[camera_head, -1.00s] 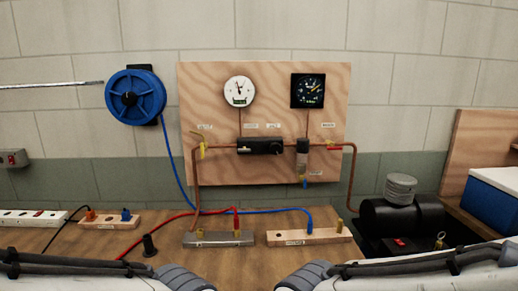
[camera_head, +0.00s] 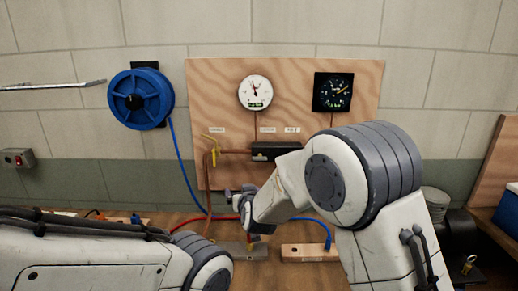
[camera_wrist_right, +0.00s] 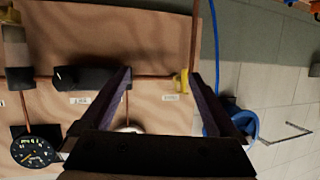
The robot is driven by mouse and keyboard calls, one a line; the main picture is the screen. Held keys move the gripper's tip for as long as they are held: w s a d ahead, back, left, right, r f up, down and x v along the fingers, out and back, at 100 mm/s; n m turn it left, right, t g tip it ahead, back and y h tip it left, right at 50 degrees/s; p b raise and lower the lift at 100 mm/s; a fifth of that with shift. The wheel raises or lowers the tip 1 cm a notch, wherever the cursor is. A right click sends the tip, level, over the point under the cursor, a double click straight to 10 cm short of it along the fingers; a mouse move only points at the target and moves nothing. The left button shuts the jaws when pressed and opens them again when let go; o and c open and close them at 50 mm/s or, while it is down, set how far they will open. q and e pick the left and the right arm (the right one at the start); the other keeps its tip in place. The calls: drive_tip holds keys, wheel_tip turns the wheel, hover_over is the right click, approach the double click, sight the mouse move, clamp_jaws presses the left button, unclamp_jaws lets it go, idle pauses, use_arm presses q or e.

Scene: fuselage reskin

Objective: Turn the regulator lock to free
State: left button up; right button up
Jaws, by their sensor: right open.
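The regulator, a dark block on the copper pipe, is mounted on the wooden board (camera_head: 222,90). In the head view the regulator (camera_head: 270,151) is partly hidden by my right arm. In the right wrist view, which is turned upside down, the dark block (camera_wrist_right: 88,77) shows left of the jaws. I cannot make out its lock setting or read its labels. My right gripper (camera_head: 240,200) is below and left of it, in front of the board. In the wrist view its jaws (camera_wrist_right: 160,75) are apart and empty. My left gripper is out of view.
A yellow valve lever (camera_head: 213,156) stands left of the regulator; it also shows near a jaw (camera_wrist_right: 180,82). Above are a white gauge (camera_head: 255,92) and a black gauge (camera_head: 333,92). A blue hose reel (camera_head: 140,99) hangs left. Red and blue hoses cross the bench.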

sight(260, 159)
drive_tip(key=w+d+r+t+h+p, duration=0.1)
drive_tip(key=w+p, duration=0.1)
drive_tip(key=w, duration=0.3)
drive_tip(key=w+d+r+m+t+h+p, duration=0.1)
drive_tip(key=w+d+t, duration=0.1)
drive_tip(key=w, duration=0.3)
drive_tip(key=w+d+r+m+t+h+p, duration=0.1)
drive_tip(key=w+d+p, duration=0.1)
drive_tip(key=w, duration=0.4)
drive_tip(key=shift+p, duration=0.3)
drive_tip(key=shift+w+f, duration=0.1)
drive_tip(key=shift+w, duration=0.6)
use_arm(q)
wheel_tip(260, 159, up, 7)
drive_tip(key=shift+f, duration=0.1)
